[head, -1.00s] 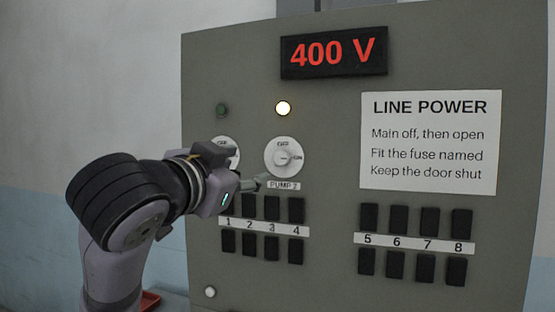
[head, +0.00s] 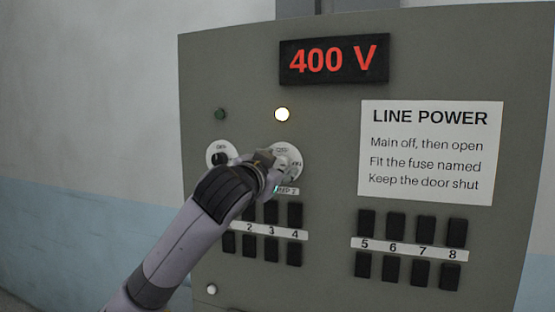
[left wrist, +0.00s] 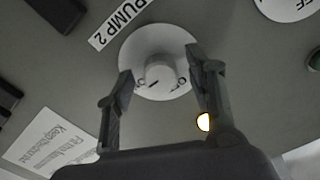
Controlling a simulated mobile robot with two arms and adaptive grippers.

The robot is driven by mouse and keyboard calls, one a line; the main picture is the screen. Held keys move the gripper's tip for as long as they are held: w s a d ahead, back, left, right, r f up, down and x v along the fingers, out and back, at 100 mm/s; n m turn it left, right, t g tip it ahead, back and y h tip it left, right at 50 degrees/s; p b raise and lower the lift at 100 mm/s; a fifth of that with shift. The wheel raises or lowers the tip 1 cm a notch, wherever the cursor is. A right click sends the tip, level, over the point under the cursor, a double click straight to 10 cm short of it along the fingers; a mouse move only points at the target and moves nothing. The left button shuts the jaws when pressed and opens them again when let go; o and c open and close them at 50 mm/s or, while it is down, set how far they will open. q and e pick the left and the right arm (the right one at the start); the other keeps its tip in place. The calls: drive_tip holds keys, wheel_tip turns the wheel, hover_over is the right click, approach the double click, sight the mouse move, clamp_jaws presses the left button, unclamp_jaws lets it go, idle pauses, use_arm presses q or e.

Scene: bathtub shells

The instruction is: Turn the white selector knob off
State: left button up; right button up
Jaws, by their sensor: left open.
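The white selector knob (left wrist: 158,74) stands on a round white dial (left wrist: 130,52) marked OFF, above the PUMP 2 label (head: 288,191). In the left wrist view it sits between the two open fingers of my left gripper (left wrist: 158,66), with a gap on each side. In the head view my left gripper (head: 277,167) covers most of the knob and part of the dial. I cannot tell which mark the knob points at. The lamp (head: 282,114) above the dial is lit. My right gripper is not in view.
A second dial with a black knob (head: 220,159) is just left, under a dark green lamp (head: 220,114). Rows of black switches (head: 272,214) lie below. A red 400 V display (head: 333,60) and a LINE POWER sign (head: 431,152) are on the panel.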

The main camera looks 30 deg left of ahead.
use_arm(q)
drive_tip(key=shift+w, duration=0.2)
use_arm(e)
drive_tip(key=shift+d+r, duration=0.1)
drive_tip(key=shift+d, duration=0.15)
use_arm(q)
drive_tip(key=shift+c, duration=0.6)
drive_tip(key=c, duration=1)
drive_tip(key=shift+c, duration=0.2)
